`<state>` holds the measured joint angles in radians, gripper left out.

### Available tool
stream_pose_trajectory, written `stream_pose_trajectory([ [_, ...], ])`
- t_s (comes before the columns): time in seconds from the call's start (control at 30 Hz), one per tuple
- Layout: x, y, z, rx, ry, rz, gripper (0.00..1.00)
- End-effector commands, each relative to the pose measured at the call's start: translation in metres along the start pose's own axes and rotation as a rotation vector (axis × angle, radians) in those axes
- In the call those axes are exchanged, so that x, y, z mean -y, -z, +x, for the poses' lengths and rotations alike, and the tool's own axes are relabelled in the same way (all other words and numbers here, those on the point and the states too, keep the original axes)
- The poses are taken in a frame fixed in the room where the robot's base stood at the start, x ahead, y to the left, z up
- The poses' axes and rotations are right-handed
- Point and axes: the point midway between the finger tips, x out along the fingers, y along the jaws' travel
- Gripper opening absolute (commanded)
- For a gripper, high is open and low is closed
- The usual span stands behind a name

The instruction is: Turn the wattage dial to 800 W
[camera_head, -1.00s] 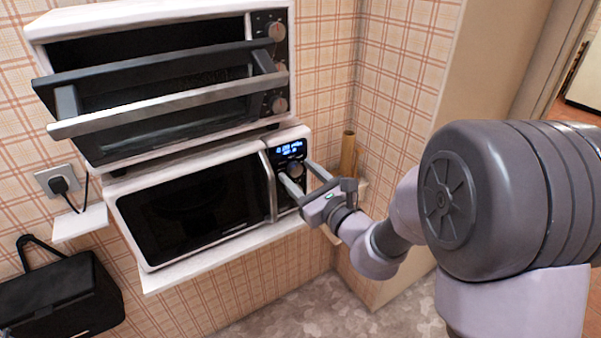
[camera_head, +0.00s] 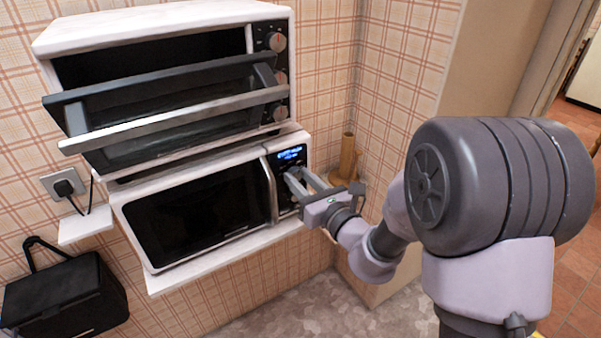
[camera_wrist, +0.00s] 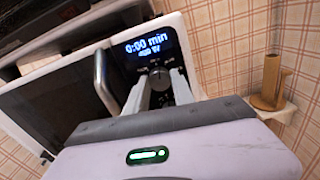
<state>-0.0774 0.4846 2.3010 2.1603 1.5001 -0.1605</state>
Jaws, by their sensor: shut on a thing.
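The microwave (camera_head: 200,212) stands on a white shelf, its door shut. Its dark control panel is at the right, with a lit blue display (camera_head: 290,153) that also shows in the wrist view (camera_wrist: 148,47). The display's top line reads 0:00 min; the smaller wattage line below looks like 400 W but is blurred. The wattage dial (camera_wrist: 158,77) is a round dark knob just under the display. My gripper (camera_wrist: 160,83) is shut on the dial, one finger on each side; in the head view it reaches the panel from the right (camera_head: 299,178). The lower panel is hidden behind my fingers.
A white oven (camera_head: 165,28) with its door tilted partly open stands above the microwave. A brown paper-roll holder (camera_head: 347,158) is in the corner to the right. A plugged-in socket (camera_head: 64,187) and a black box (camera_head: 65,295) are at the left.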

Motion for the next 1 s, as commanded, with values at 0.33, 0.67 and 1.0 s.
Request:
stream_pose_trajectory([
  [0.33,-0.0006,-0.0047,0.0000,-0.001,0.000,0.329,0.00],
  [0.67,-0.0006,-0.0047,-0.0001,-0.001,0.001,0.644,0.00],
  [1.0,-0.0004,-0.0048,-0.0001,0.000,0.001,0.954,0.00],
])
